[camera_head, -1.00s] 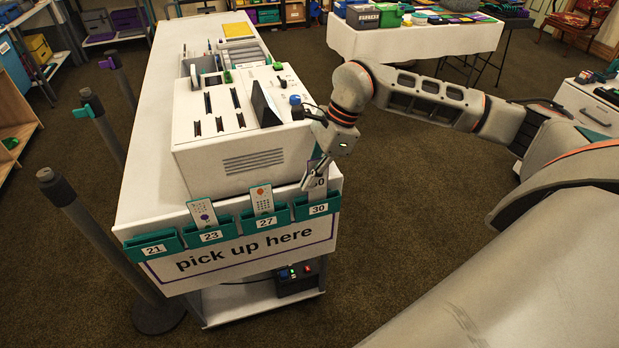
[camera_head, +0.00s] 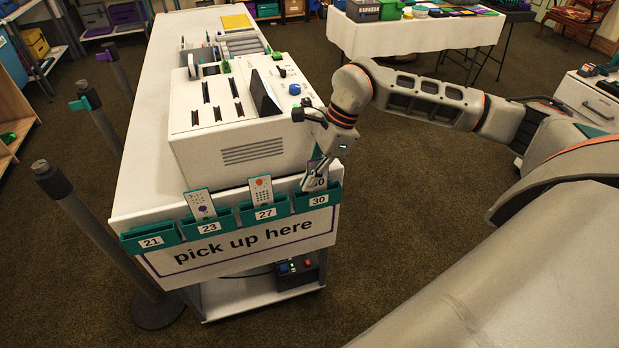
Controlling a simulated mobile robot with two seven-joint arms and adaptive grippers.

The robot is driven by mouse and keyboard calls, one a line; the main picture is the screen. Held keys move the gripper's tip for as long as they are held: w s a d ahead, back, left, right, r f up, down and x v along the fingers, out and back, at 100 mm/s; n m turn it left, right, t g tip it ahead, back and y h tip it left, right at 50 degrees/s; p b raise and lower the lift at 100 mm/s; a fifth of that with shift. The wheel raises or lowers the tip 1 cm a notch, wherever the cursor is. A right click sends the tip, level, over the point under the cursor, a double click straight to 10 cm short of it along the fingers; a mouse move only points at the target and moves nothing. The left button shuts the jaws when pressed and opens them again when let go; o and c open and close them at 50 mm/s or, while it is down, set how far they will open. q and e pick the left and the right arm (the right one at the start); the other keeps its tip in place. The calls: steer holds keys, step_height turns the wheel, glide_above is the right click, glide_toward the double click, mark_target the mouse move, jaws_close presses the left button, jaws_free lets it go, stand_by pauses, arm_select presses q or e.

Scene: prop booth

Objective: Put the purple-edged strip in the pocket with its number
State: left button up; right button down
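The purple-edged strip (camera_head: 321,182) is a pale card that reads as 30, partly hidden by my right gripper. My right gripper (camera_head: 308,187) comes down from above and appears shut on the strip's left part. The strip is upright at the teal pocket marked 30 (camera_head: 333,197), its lower end hidden behind the pocket's front. The pocket is at the right end of a row on the table's front edge. How deep the strip sits cannot be told. My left gripper is not in view.
Pocket 21 (camera_head: 133,243) looks empty. Pockets 23 (camera_head: 187,231) and 27 (camera_head: 247,217) each hold a card. A white machine (camera_head: 240,140) stands just behind the row, close to my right gripper. Posts (camera_head: 88,217) stand at the left. Floor right of the table is clear.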

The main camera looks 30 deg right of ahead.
steer(key=shift+f, duration=0.3)
steer(key=c, duration=2.2)
jaws_free()
steer(key=v, duration=1.2)
steer(key=shift+d, duration=0.1)
steer(key=shift+s+f, duration=0.1)
